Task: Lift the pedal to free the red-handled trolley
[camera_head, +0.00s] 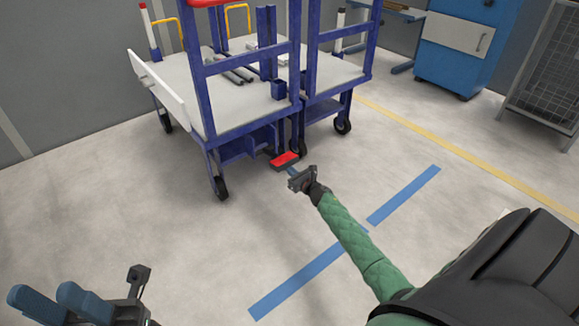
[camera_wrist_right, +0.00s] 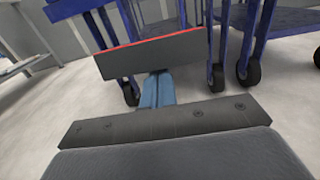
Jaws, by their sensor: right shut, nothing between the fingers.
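The red-topped pedal (camera_head: 284,159) sticks out low at the front of the blue-framed trolley (camera_head: 222,118). Its grey front face and red top edge show in the right wrist view (camera_wrist_right: 150,57). The trolley's red handle (camera_head: 207,2) is cut off by the top edge of the head view. My right gripper (camera_head: 291,170) is shut and empty just in front of the pedal. In the right wrist view its blue fingers (camera_wrist_right: 157,85) reach the pedal's lower edge; I cannot tell whether they touch. My left gripper (camera_head: 45,292) is open and empty at the bottom left, away from the trolley.
A second blue-framed trolley (camera_head: 335,72) stands close on the right. A blue cabinet (camera_head: 462,42) and a wire mesh cage (camera_head: 545,75) stand at the back right. Blue floor tape (camera_head: 308,275) and a yellow line (camera_head: 430,133) mark the clear grey floor.

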